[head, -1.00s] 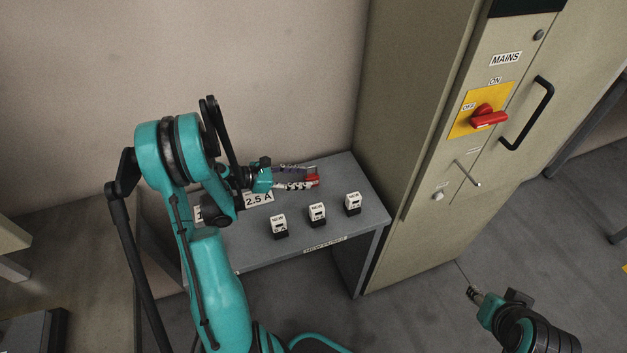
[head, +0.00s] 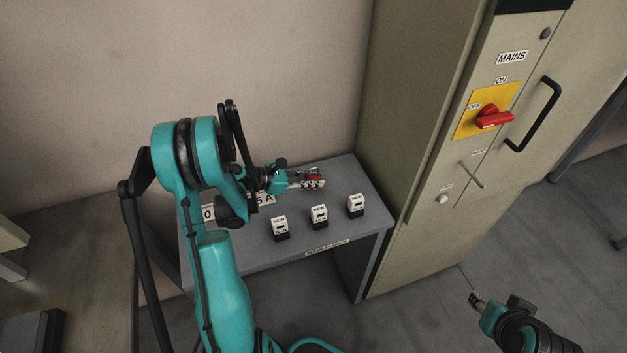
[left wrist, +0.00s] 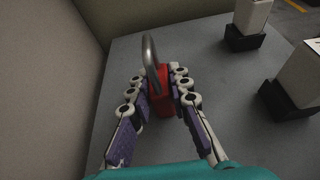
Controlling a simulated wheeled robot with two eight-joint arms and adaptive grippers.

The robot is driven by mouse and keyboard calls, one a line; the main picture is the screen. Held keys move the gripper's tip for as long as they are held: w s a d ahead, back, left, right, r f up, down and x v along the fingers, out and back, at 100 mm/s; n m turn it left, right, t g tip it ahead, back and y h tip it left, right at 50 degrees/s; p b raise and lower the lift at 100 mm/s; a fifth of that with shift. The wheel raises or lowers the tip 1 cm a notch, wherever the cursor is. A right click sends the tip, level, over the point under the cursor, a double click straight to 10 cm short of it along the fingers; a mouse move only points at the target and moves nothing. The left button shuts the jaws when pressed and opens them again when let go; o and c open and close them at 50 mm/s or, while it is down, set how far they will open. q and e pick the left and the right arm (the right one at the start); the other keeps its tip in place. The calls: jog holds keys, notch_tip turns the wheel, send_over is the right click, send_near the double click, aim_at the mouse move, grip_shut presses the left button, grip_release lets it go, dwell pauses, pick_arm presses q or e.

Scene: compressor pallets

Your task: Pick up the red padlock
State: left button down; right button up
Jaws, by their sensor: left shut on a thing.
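The red padlock (left wrist: 160,92) stands between the two fingers of my left gripper (left wrist: 160,88) in the left wrist view, with its grey shackle (left wrist: 150,62) pointing away from the gripper. The fingers close on its red body from both sides. In the head view, my left gripper (head: 312,179) is at the back of the small grey table (head: 350,175), and only a bit of red shows between its fingers. I cannot tell whether the padlock still touches the table. My right gripper (head: 474,298) is at the lower right, over the floor, too small to judge.
Several white and black fuse blocks stand on the table, one of them here (head: 319,216). A tall cabinet (head: 430,130) with a red mains switch (head: 494,117) on a yellow plate stands right of the table. The wall is close behind.

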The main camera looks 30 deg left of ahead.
aim_at(310, 169)
pick_arm(q)
jog(key=shift+r, duration=0.15)
notch_tip(310, 169, up, 4)
jog(key=p, duration=0.2)
jog(key=shift+r+p, duration=0.25)
jog(key=shift+p, duration=0.1)
jog(key=w+d+r+p, duration=0.2)
jog(key=d+r, duration=0.4)
jog(key=d, duration=0.5)
jog(key=shift+d+p, duration=0.25)
jog(key=shift+p, duration=0.5)
jog(key=shift+r, duration=0.15)
